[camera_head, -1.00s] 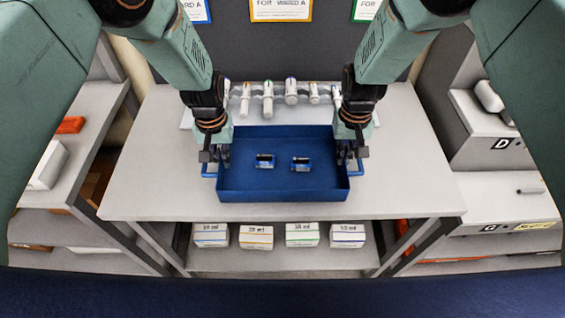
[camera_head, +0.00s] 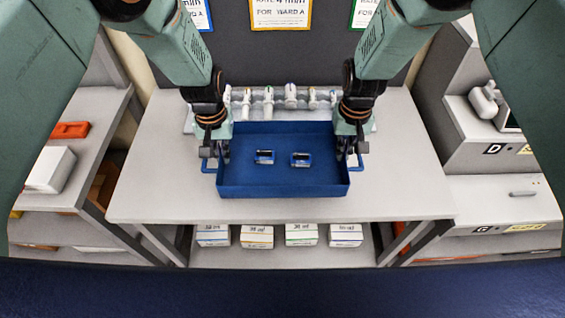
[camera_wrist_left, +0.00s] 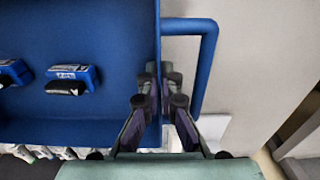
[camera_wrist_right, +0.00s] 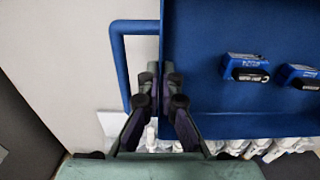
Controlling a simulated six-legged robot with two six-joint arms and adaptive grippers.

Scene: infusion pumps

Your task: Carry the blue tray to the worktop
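The blue tray (camera_head: 283,190) is level over the white table (camera_head: 160,180), with two small blue devices (camera_head: 264,157) (camera_head: 301,159) inside. It seems to be slightly above the table top; the exact gap is hard to see. My left gripper (camera_head: 222,152) is shut on the tray's left side wall, and in the left wrist view its fingers (camera_wrist_left: 160,78) straddle the rim beside the looped handle (camera_wrist_left: 208,70). My right gripper (camera_head: 345,152) is shut on the right side wall the same way; in the right wrist view its fingers (camera_wrist_right: 160,80) straddle the rim beside the other handle (camera_wrist_right: 118,65).
A row of white bottle-like items (camera_head: 290,95) stands behind the tray. Several labelled boxes (camera_head: 257,236) sit on the shelf below the table. A grey drawer unit (camera_head: 500,205) is at right and shelving (camera_head: 95,150) at left. The table is clear on both sides of the tray.

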